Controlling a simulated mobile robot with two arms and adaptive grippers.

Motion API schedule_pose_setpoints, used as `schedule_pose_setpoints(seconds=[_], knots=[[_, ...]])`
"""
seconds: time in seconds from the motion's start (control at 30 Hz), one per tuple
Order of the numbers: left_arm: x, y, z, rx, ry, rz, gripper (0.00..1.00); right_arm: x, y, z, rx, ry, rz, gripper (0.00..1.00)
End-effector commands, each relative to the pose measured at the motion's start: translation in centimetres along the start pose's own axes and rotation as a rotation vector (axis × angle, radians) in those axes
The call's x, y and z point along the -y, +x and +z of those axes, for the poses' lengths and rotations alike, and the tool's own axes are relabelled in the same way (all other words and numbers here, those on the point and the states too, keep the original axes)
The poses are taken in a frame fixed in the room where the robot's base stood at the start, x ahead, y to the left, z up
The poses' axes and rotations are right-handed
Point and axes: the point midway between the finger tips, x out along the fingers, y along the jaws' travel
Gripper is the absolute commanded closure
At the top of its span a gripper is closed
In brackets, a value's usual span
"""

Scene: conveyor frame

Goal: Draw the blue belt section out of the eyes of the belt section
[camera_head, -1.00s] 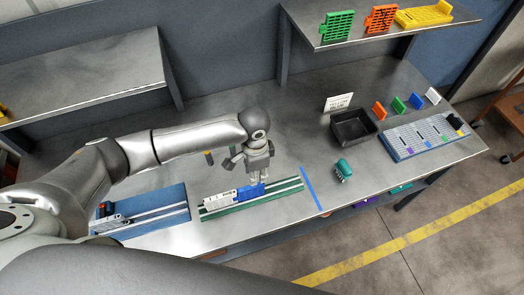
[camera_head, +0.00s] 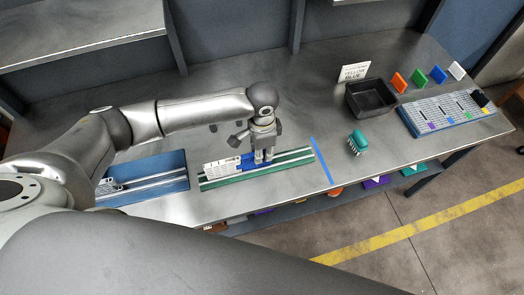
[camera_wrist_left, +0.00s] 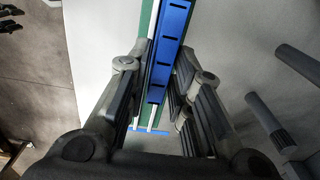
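The blue belt section (camera_head: 249,161) lies on the green rail board (camera_head: 287,164). Its left end sits against the white belt section (camera_head: 221,165), and I cannot make out the eyes at the joint. My left gripper (camera_head: 263,159) points down at the right part of the blue section. In the left wrist view, its two fingers (camera_wrist_left: 168,55) lie along both sides of the blue section (camera_wrist_left: 171,45) and appear to press on it. The fingertips partly hide its edges. My right gripper is out of view.
A blue rail board (camera_head: 170,172) with a pale section lies to the left. A blue tape strip (camera_head: 321,160), a teal brush-like piece (camera_head: 357,143) and a black bin (camera_head: 371,98) are to the right. Two dark rods (camera_wrist_left: 268,120) show in the wrist view.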

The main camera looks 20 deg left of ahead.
Motion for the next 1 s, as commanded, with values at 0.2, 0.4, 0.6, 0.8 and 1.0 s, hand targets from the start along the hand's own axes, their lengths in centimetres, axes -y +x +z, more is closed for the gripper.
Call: schedule_pose_setpoints(seconds=[0.2,0.4,0.6,0.8,1.0], knots=[[0.0,-0.2,-0.1,-0.001,0.0,0.0,1.0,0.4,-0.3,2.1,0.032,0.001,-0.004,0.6],[0.0,-0.2,-0.9,-0.003,0.001,0.0,1.0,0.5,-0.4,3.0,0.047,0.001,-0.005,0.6],[0.0,-0.2,-2.3,-0.003,0.0,0.0,1.0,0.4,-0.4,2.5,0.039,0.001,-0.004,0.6],[0.0,-0.2,-3.7,-0.003,0.0,0.0,1.0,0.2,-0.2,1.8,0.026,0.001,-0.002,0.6],[0.0,-0.2,-4.9,-0.002,0.001,0.0,1.0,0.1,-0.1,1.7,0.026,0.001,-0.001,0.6]])
